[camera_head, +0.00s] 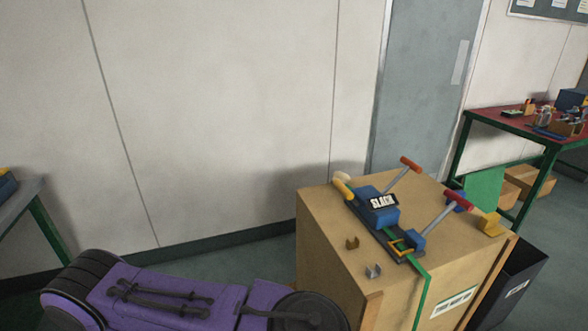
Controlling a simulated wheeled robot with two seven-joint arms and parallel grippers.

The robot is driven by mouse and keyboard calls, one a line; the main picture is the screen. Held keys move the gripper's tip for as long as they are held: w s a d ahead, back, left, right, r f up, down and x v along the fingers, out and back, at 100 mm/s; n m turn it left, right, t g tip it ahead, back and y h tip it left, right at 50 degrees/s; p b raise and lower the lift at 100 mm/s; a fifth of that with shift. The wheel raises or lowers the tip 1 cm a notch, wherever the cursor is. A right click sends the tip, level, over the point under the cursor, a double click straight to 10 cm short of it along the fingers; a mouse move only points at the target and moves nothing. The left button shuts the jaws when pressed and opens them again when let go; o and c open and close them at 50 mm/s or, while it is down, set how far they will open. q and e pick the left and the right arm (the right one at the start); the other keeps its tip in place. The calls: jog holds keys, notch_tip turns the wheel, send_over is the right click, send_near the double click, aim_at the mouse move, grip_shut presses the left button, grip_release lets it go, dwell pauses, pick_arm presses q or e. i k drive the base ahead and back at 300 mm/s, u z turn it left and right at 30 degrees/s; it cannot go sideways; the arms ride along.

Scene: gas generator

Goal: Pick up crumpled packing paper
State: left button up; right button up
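I cannot make out any clear crumpled packing paper in the head view. A small pale, rounded lump (342,177) shows at the far left edge of the wooden crate's top, partly hidden by a yellow handle; I cannot tell whether it is paper. The wooden crate (335,250) stands right of centre. On its top lies a blue strap tensioner (376,207) with a "SLACK" label and a green strap running over the front edge. Neither of my grippers is in view.
A black bin (512,281) stands right of the crate. A red-topped bench (515,122) with tools stands at the back right, with cardboard boxes (526,181) below. A grey bench (20,197) is at the left edge.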

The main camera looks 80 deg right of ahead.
aim_at(344, 178)
jog(key=i, duration=0.5)
jog(key=z, duration=1.9)
jog(key=i, duration=2.05)
jog(key=z, duration=3.3)
